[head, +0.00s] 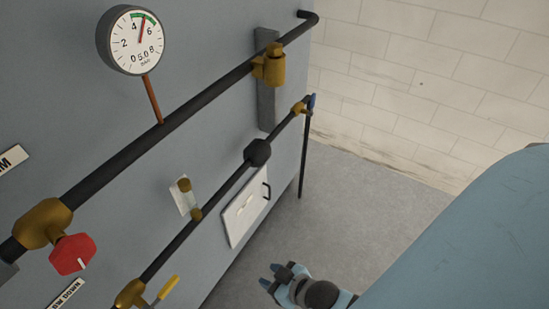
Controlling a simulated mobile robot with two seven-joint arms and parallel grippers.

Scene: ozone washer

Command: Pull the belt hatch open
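The belt hatch appears to be the white panel (244,209) low on the grey machine wall, and it looks shut. A dark bar handle (267,190) stands out at its right edge. My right gripper (270,275) is at the bottom centre, below and a little right of the hatch, apart from it. Its two blue fingertips are spread with nothing between them. My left gripper is not in view.
A dark pipe (228,180) with brass fittings runs above the hatch. A red knob (73,254), a yellow lever (168,287) and a round gauge (133,40) are on the left. The floor (350,205) right of the machine is clear, up to a white tiled wall (440,80).

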